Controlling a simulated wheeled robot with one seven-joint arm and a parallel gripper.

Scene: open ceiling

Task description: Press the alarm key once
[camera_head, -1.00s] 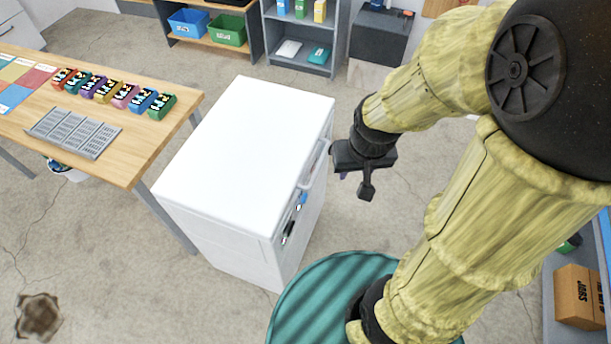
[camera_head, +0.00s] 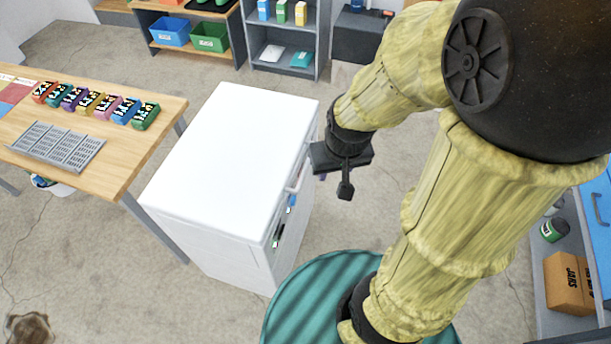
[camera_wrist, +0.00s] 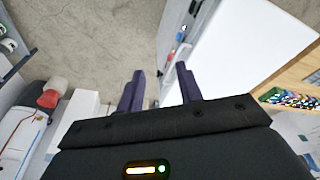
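No alarm key can be made out in either view. My gripper (camera_head: 345,188) hangs in the air just right of the white cabinet (camera_head: 232,150), near its handle side. In the wrist view, its two dark purple fingers (camera_wrist: 160,72) stand apart with nothing between them. The white cabinet also shows at the upper right of the wrist view (camera_wrist: 245,60).
A wooden table (camera_head: 150,135) at left bears a grey grid rack (camera_head: 55,145) and a row of coloured blocks (camera_head: 95,103). Shelves with bins (camera_head: 190,35) stand at the back. A cardboard box (camera_head: 568,284) is at lower right. Bare floor lies between.

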